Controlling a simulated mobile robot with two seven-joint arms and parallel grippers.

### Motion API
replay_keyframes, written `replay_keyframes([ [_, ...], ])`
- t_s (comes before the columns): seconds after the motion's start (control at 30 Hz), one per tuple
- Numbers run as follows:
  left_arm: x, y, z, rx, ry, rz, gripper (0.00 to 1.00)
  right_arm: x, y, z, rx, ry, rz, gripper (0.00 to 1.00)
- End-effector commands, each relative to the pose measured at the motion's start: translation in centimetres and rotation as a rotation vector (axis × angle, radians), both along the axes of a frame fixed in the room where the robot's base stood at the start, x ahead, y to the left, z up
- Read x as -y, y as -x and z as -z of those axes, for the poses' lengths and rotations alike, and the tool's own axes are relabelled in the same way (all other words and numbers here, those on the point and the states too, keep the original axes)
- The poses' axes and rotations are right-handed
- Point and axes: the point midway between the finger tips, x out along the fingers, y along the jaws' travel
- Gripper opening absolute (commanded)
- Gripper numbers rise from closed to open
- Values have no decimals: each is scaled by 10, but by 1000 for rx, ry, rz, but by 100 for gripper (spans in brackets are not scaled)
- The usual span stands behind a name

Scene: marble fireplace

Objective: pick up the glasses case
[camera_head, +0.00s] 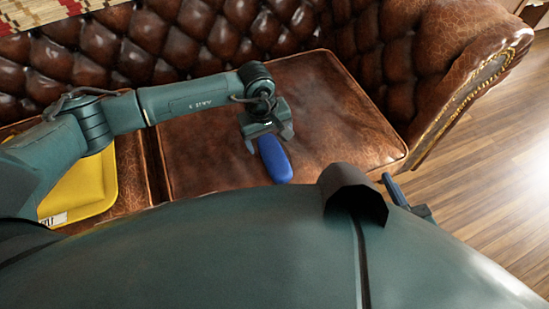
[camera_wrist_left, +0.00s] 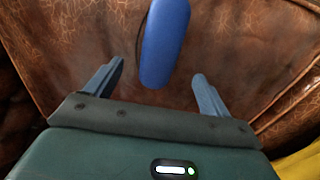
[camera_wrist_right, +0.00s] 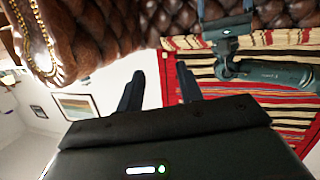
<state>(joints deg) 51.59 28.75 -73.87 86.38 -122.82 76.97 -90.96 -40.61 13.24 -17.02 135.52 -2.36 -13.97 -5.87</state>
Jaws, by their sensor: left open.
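The blue glasses case (camera_head: 274,160) lies on the brown leather sofa seat (camera_head: 330,110), below the middle of the head view. My left gripper (camera_head: 268,141) is open over the case's far end, which it partly hides. In the left wrist view the case (camera_wrist_left: 165,42) reaches between the spread fingers (camera_wrist_left: 158,72), with a gap on both sides. No finger visibly touches it. In the right wrist view my right gripper (camera_wrist_right: 159,80) is empty, its fingers apart, away from the case.
A yellow cushion or bag (camera_head: 88,190) lies on the seat at left. The tufted backrest (camera_head: 190,40) stands behind and the rolled armrest (camera_head: 465,70) at right. Wood floor (camera_head: 480,165) is clear at right. A striped blanket (camera_wrist_right: 265,100) shows in the right wrist view.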

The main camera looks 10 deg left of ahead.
Motion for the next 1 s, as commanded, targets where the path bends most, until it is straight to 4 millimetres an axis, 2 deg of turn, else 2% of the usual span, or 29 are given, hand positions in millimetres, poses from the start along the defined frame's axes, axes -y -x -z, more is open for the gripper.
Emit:
replay_keyframes([
  [0.03, 2, 0, 10, -2, 1, -1, 82, -1, 0, 2, 13, -1, -2, 36],
  [0.27, 3, -1, 26, -1, 2, 0, 82, -2, -1, 1, 45, -3, -6, 36],
  [0.5, 9, 1, 62, -2, 3, -2, 82, -5, -3, 1, 122, -7, -20, 36],
  [0.6, 10, 0, 70, -2, 3, -1, 82, -6, -3, 0, 143, -10, -25, 36],
  [0.87, 10, -1, 72, 0, 2, -1, 82, -6, -3, -2, 153, -11, -27, 36],
  [1.0, 10, -1, 72, 0, 2, -1, 72, -6, -3, -2, 152, -11, -26, 36],
])
